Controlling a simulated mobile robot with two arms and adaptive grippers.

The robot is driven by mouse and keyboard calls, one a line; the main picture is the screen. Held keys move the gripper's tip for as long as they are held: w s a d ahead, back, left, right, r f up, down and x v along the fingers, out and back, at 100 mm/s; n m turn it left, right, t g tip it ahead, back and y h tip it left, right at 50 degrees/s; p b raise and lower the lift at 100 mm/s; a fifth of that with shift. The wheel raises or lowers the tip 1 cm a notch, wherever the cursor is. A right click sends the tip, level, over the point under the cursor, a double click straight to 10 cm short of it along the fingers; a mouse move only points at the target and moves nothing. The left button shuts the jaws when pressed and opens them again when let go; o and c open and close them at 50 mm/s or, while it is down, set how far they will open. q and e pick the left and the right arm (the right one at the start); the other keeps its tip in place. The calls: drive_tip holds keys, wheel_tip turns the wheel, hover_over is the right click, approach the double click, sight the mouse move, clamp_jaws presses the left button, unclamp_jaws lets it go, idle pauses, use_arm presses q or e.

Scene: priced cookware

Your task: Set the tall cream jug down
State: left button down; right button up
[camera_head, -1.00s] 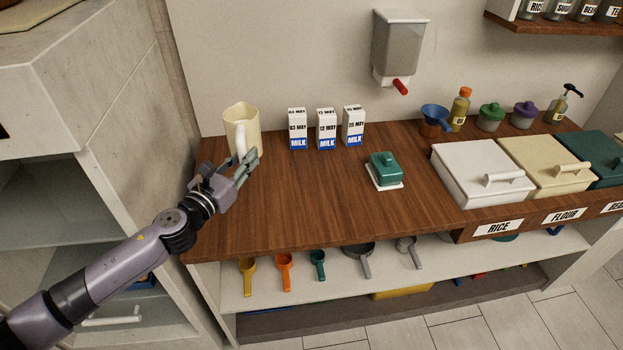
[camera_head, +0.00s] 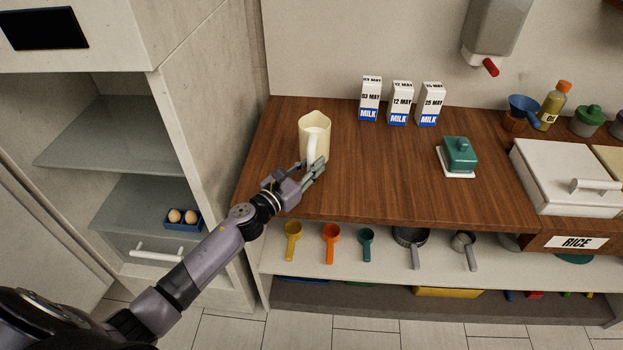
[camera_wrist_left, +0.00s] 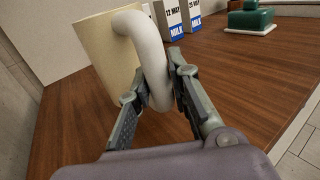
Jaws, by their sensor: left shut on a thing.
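The tall cream jug (camera_head: 315,132) is upright at the left end of the wooden counter (camera_head: 390,175), its white handle toward me. My left gripper (camera_head: 314,172) is shut on the handle. In the left wrist view the jug (camera_wrist_left: 98,52) stands at upper left, and its handle (camera_wrist_left: 152,62) passes between the two fingers of my left gripper (camera_wrist_left: 158,98). The jug's base is partly hidden by the gripper, and I cannot tell whether it touches the counter. My right gripper is not in view.
Several things stand right of the jug: three milk cartons (camera_head: 401,103) at the back and a green butter dish (camera_head: 459,154). A white rice bin (camera_head: 565,180) is farther right. A tall cabinet (camera_head: 205,120) borders the left. Counter between is clear.

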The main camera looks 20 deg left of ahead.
use_arm(q)
drive_tip(key=shift+f+b, duration=0.55)
drive_tip(key=shift+f, duration=1.1)
drive_tip(key=shift+f, duration=0.15)
drive_tip(key=c, duration=1.5)
unclamp_jaws()
drive_tip(key=b+v, duration=0.2)
drive_tip(key=v, duration=1)
drive_tip(key=shift+s, duration=0.1)
